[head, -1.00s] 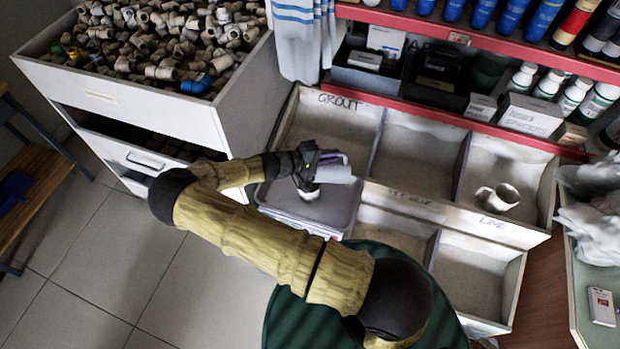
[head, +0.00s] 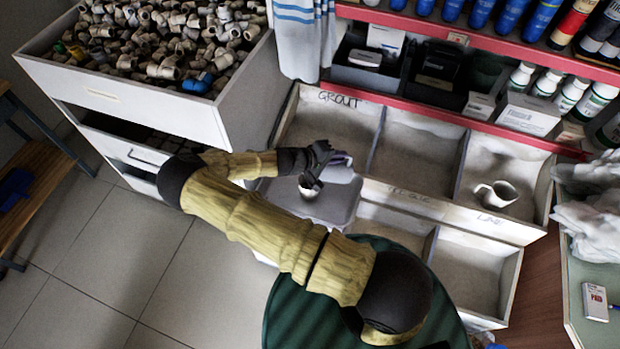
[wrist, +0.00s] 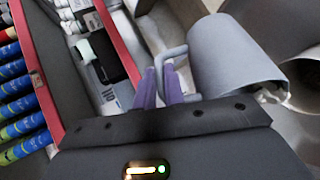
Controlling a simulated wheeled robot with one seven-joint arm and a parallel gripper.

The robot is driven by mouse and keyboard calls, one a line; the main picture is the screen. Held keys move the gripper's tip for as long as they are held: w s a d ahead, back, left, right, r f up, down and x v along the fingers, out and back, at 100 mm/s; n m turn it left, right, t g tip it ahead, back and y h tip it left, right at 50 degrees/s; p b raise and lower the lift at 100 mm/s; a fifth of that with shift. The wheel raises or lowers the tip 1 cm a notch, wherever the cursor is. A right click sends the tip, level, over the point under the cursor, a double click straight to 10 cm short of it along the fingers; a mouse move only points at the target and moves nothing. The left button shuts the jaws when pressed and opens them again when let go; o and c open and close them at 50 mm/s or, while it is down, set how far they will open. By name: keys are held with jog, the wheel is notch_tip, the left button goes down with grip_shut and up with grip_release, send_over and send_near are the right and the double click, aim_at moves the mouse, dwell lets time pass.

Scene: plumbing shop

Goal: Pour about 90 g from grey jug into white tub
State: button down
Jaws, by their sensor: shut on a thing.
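My gripper (wrist: 160,87) is shut on the handle of the grey jug (wrist: 235,62); its purple fingers pinch the handle in the wrist view. The jug also shows in the head view (head: 338,174), tipped over, just right of the white tub. The white tub (head: 308,189) is small and stands on a grey tray in front of the grout bin. The jug is above and beside it. Some pale material (wrist: 272,93) shows at the jug's rim in the wrist view. I cannot tell whether any is falling, and the tub's contents are too small to judge.
The grey tray (head: 335,212) lies close to the open bins. A white cup-like scoop (head: 496,194) sits in the lime bin on the right. A drawer unit full of pipe fittings (head: 160,45) stands at left. Shelved bottles and boxes are behind.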

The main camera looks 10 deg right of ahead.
aim_at(351, 161)
jog(key=shift+s+d+f+m+y+p, duration=0.15)
jog(key=shift+s+d+f+y+p, duration=0.1)
jog(key=shift+d+f+y, duration=0.45)
jog(key=shift+s+d+f+m+y+p, duration=0.15)
jog(key=shift+d+f+y+p, duration=0.2)
jog(key=shift+d+y, duration=0.4)
jog(key=s+d+f+m+t+y+p, duration=0.1)
jog(key=d+f+y+p, duration=0.1)
jog(key=d+y, duration=0.3)
jog(key=s+d+f+m+t+y+p, duration=0.1)
jog(key=d+f+y+p, duration=0.1)
jog(key=d+f+y, duration=0.2)
jog(key=shift+d+f+y, duration=0.35)
jog(key=shift+d, duration=0.8)
jog(key=shift+s, duration=0.1)
